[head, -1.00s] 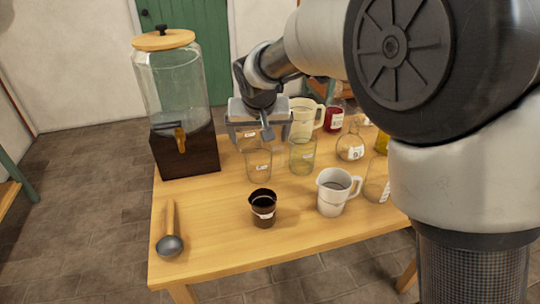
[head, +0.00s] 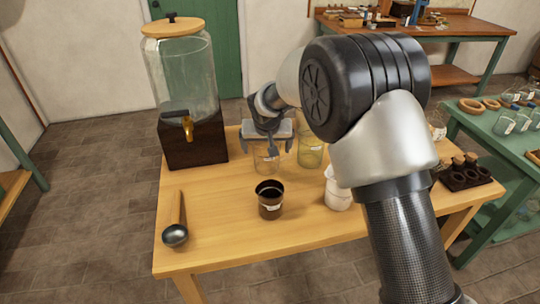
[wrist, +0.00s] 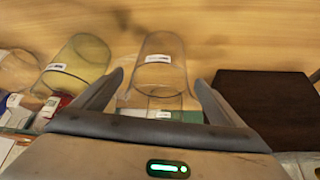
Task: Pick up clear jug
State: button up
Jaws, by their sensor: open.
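My gripper (head: 268,148) is open and points down over the left back part of the wooden table. In the wrist view a clear glass vessel (wrist: 161,70) with a white label stands between the two spread fingers, with a gap on both sides. It also shows under my gripper in the head view (head: 267,162), partly covered by the fingers. No handle is visible on it, so I cannot tell whether it is the jug. A white jug (head: 337,192) stands further right, its right side hidden by my arm.
A greenish glass vessel (head: 311,152) stands close to the right of my gripper. The drink dispenser (head: 192,140) is close on the left. A dark brown cup (head: 270,203) and a scoop (head: 177,232) are nearer the front. The table's front left (head: 215,243) is clear.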

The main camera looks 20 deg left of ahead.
jog(key=shift+w+a+f, duration=0.1)
jog(key=shift+w+f, duration=0.2)
jog(key=shift+f, duration=0.2)
jog(key=c, duration=1.4)
jog(key=shift+c, duration=0.2)
jog(key=shift+r, duration=0.15)
